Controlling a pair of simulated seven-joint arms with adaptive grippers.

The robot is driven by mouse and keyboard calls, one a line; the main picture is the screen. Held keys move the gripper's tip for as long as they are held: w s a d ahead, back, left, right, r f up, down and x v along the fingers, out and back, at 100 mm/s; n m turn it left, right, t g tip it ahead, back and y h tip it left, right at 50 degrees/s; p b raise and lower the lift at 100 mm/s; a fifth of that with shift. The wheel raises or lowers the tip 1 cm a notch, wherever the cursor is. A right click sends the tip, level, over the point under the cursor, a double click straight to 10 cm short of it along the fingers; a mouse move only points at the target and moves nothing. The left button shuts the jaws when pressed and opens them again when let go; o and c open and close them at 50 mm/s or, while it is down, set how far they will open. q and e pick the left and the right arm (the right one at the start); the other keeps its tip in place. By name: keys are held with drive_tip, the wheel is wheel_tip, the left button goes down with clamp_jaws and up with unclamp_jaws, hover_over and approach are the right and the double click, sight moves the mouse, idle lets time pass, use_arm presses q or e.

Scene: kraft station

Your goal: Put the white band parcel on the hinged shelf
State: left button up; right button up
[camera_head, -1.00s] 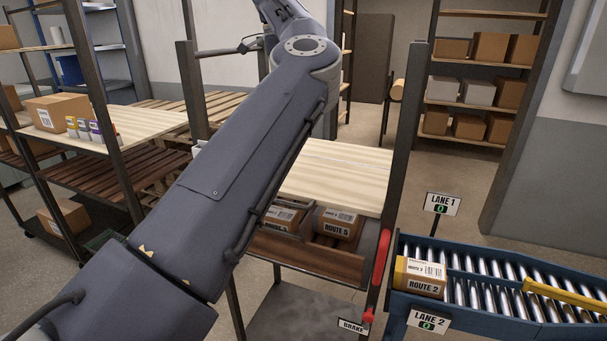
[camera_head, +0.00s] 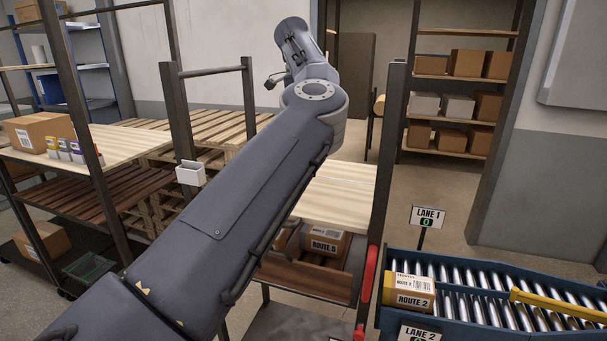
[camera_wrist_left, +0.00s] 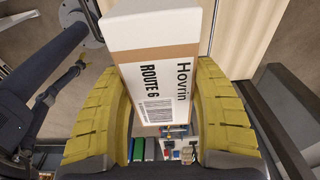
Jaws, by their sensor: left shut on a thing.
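The parcel (camera_wrist_left: 150,85) fills the middle of the left wrist view. It has a white end, a brown band and a white label reading Hovrin, Route 6. The yellow fingers of my left gripper (camera_wrist_left: 158,70) are shut on its sides. In the head view my left arm reaches away across the cart; its gripper and the parcel are not visible there. A pale wooden shelf board (camera_head: 345,195) tops the cart, partly behind my arm; I cannot see its hinge. A pale board (camera_wrist_left: 240,35) also shows beside the parcel in the wrist view. My right gripper is not in view.
A Route 5 box (camera_head: 325,243) sits on the cart's lower level. A Route 2 box (camera_head: 409,292) is on the roller conveyor (camera_head: 460,290) at right. Dark cart posts (camera_head: 388,150) stand upright around the shelf.

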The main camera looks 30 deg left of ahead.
use_arm(q)
wheel_tip(320, 180, down, 14)
drive_tip(key=shift+r, duration=0.2)
idle(0.5)
drive_tip(key=shift+f, duration=0.1)
drive_tip(key=o, duration=1.5)
drive_tip(key=shift+f, duration=0.1)
drive_tip(key=r, duration=0.4)
drive_tip(key=a+r, duration=0.1)
drive_tip(key=r, duration=0.7)
drive_tip(key=shift+s+a+r, duration=0.15)
drive_tip(key=shift+a, duration=0.05)
